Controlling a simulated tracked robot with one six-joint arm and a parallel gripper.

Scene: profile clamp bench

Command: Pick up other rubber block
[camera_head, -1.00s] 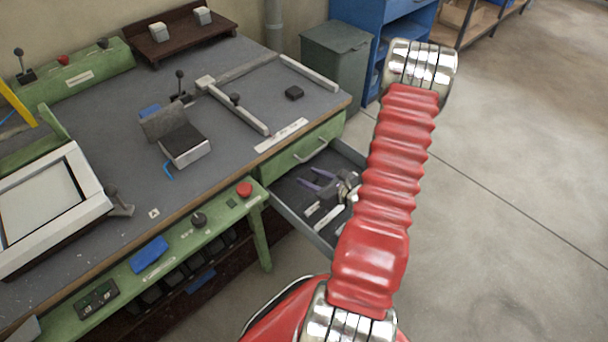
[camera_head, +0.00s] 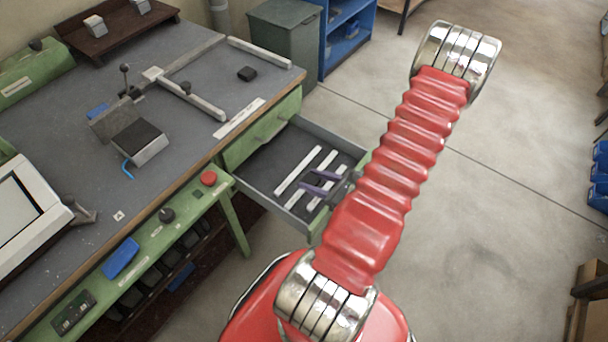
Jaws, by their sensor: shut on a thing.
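A small black rubber block (camera_head: 247,74) lies on the grey bench top, right of the metal rails. My gripper (camera_head: 318,183), with purple fingers, is low over the open drawer (camera_head: 258,188) below the bench's right end. It is shut on a small dark block, which is mostly hidden between the fingers and hard to tell from the dark drawer floor. Several white strips (camera_head: 298,170) lie in the drawer beside and under the fingers. My red arm covers the drawer's right side.
A clamp with a black-topped block (camera_head: 140,140) stands mid-bench. A red button (camera_head: 208,178) is on the green front rail, near the drawer's left wall. A grey bin (camera_head: 285,45) and blue shelf (camera_head: 345,35) stand behind. The floor at right is largely clear.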

